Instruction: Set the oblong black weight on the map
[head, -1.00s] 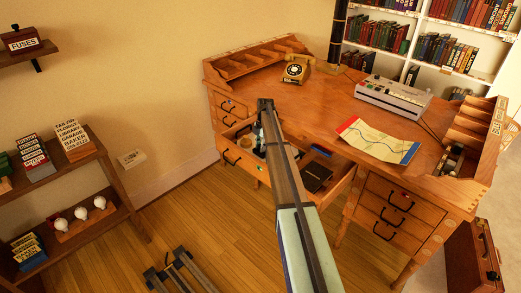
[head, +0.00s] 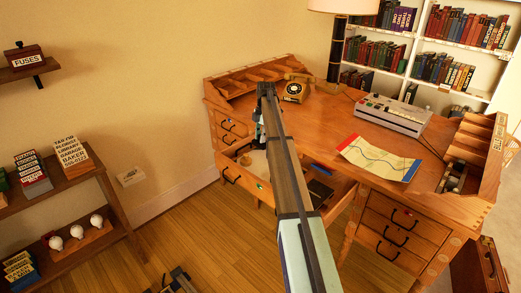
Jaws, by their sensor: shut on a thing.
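The map (head: 385,156) lies flat on the right part of the desk top, pale with coloured lines and red and blue edges. Its upper surface looks bare.
The drawer holds a dark flat book (head: 320,190) and smaller items. A black telephone (head: 295,91) stands behind my arm. A grey machine (head: 395,115) sits just behind the map. A pigeonhole rack (head: 470,150) borders the desk's right end.

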